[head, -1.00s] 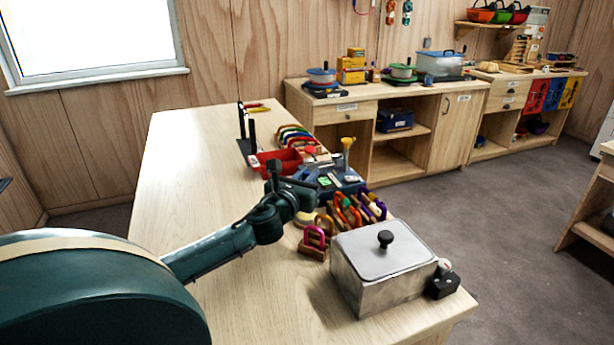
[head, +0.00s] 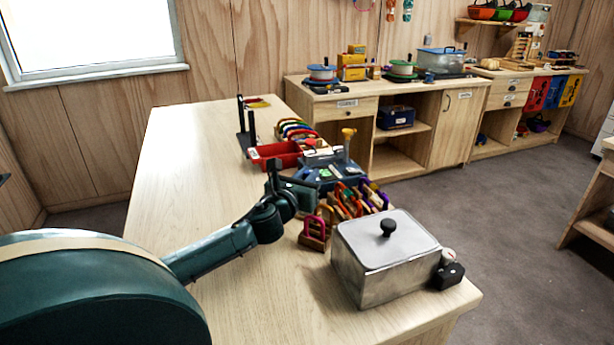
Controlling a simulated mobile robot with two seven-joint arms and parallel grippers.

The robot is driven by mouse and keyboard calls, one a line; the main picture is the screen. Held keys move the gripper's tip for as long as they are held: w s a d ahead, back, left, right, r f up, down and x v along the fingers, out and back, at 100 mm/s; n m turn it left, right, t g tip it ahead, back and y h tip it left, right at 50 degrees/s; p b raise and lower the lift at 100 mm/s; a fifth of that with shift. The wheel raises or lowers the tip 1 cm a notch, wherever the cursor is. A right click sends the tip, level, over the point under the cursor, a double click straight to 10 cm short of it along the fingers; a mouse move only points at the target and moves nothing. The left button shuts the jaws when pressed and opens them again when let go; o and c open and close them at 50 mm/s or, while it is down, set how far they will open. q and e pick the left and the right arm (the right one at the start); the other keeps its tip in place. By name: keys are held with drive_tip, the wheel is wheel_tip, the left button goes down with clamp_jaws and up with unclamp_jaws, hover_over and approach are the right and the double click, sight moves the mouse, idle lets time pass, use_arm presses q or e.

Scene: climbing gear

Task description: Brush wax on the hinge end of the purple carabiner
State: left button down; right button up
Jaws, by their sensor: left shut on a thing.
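A purple carabiner (head: 383,198) stands at the right end of a wooden rack of several coloured carabiners, behind the metal box. Its hinge end is too small to make out. My left gripper (head: 302,190) is over the table, left of that rack and in front of the blue-grey tray. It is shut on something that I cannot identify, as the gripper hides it. A yellow-topped upright object (head: 348,134) stands at the tray; I cannot tell whether it is the brush. No wax is clearly visible. My right gripper is out of view.
A lidded metal box (head: 384,275) stands at the near right corner, with a small black block (head: 448,276) beside it. A red bin (head: 275,155) and blue-grey tray (head: 325,175) lie farther back. The table's left side is clear.

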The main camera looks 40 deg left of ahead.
use_arm(q)
drive_tip(key=shift+f+b, duration=0.3)
drive_tip(key=shift+f, duration=0.1)
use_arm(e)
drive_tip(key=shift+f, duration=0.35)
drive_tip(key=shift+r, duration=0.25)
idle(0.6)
use_arm(q)
drive_tip(key=shift+s+d+f+p, duration=0.1)
drive_tip(key=shift+f+p, duration=0.35)
drive_tip(key=shift+f, duration=0.05)
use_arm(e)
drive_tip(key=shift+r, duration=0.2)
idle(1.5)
use_arm(q)
drive_tip(key=shift+r+p, duration=1.3)
drive_tip(key=shift+p, duration=0.05)
wheel_tip(320, 180, up, 3)
drive_tip(key=p, duration=0.2)
drive_tip(key=shift+p, duration=0.4)
drive_tip(key=shift+r+p, duration=0.65)
drive_tip(key=shift+r, duration=0.4)
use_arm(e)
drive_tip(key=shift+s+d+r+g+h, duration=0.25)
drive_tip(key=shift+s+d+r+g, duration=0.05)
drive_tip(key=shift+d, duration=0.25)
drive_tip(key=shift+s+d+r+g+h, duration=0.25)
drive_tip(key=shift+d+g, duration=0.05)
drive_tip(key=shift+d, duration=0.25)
